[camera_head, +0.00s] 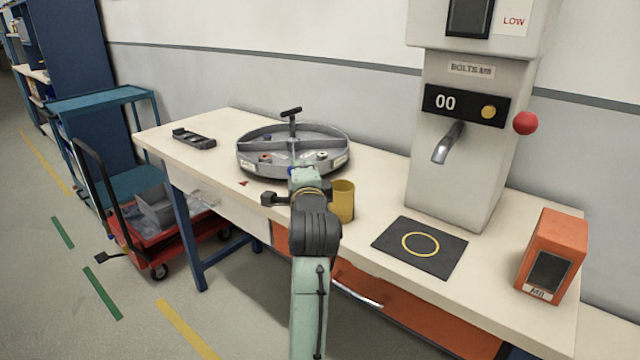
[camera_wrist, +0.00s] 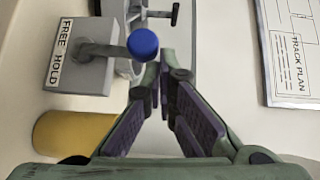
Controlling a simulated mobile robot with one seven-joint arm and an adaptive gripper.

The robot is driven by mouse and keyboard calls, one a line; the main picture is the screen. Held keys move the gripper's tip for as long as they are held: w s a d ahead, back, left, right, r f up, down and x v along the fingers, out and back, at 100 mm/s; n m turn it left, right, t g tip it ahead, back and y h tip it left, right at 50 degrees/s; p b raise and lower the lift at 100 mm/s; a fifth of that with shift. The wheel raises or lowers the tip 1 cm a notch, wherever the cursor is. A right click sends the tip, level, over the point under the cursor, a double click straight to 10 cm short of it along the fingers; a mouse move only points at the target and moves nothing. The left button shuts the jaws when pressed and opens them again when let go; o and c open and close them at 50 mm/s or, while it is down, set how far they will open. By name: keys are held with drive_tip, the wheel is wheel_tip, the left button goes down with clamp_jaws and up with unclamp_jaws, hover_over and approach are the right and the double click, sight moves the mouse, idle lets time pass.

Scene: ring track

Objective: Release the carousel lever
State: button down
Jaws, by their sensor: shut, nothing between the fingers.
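The carousel (camera_head: 250,163) is a round grey tray with dividers and a dark T-handle, on the bench in the head view. In the wrist view its lever has a blue knob (camera_wrist: 143,43) and stands on a grey block (camera_wrist: 85,70). The block's label (camera_wrist: 60,52) reads FREE and HOLD; I cannot tell which the lever is set to. My gripper (camera_wrist: 161,62) is shut and empty, its fingertips just below and right of the knob in the wrist view. Contact is unclear. In the head view my arm hides most of the lever and block.
A yellow cup (camera_head: 343,202) stands close right of my gripper. Farther right are a dark mat (camera_head: 390,243) with a yellow ring, a bolt dispenser (camera_head: 465,170) and an orange box (camera_head: 570,255). A dark tray (camera_head: 194,139) lies left. A track plan sheet (camera_wrist: 290,50) shows in the wrist view.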

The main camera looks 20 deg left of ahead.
drive_tip(key=shift+w+a+r, duration=0.2)
drive_tip(key=shift+a, duration=0.35)
drive_tip(key=shift+w+a+r, duration=0.2)
drive_tip(key=shift+a, duration=0.3)
drive_tip(key=shift+w+a+p, duration=0.2)
drive_tip(key=shift+a, duration=0.4)
drive_tip(key=shift+w+a+p, duration=0.15)
drive_tip(key=shift+w+a, duration=0.05)
drive_tip(key=shift+a, duration=0.35)
drive_tip(key=shift+r, duration=0.1)
